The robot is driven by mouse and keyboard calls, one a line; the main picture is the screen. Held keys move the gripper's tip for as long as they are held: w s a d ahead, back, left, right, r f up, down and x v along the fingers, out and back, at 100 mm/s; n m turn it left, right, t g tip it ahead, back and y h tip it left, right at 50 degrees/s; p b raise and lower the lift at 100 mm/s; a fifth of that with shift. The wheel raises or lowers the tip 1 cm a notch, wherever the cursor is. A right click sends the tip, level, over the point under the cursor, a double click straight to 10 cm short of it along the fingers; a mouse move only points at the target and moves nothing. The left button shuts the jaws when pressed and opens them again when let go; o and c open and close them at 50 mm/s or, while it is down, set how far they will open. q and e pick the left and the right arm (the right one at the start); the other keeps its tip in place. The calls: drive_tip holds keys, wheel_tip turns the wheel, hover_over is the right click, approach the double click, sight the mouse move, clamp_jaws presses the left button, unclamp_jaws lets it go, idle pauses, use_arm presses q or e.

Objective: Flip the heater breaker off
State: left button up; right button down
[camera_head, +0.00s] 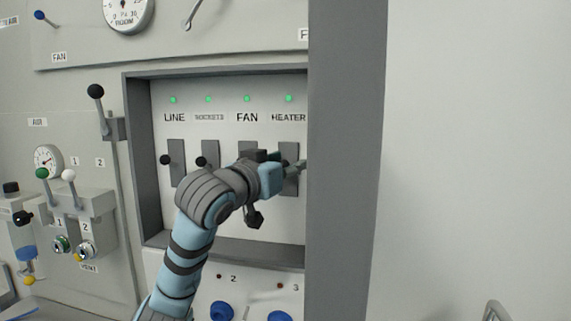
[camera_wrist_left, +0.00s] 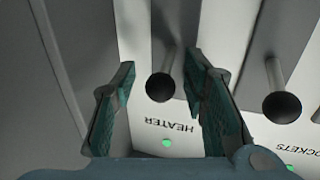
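The heater breaker (camera_head: 290,185) is the rightmost dark switch in the recessed panel in the head view, under the HEATER label and a lit green light (camera_head: 289,98). My left gripper (camera_head: 292,165) is in front of it and covers much of it. In the left wrist view, the heater lever's round black knob (camera_wrist_left: 160,87) shows between the two teal fingers of my open left gripper (camera_wrist_left: 162,68). I see a gap on each side of the knob. The upside-down HEATER label (camera_wrist_left: 178,127) and its green light (camera_wrist_left: 167,143) are just below. My right gripper is not in view.
The panel's thick grey right wall (camera_head: 345,160) stands close beside the heater breaker. A neighbouring lever with a black knob (camera_wrist_left: 282,107) is just right of my gripper in the wrist view. The LINE breaker (camera_head: 177,160) is farther left. My left forearm covers the panel's lower middle.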

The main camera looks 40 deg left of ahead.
use_arm(q)
drive_tip(key=shift+s+r, duration=0.15)
drive_tip(key=shift+s, duration=0.3)
drive_tip(key=c, duration=0.6)
drive_tip(key=shift+d, duration=0.1)
clamp_jaws()
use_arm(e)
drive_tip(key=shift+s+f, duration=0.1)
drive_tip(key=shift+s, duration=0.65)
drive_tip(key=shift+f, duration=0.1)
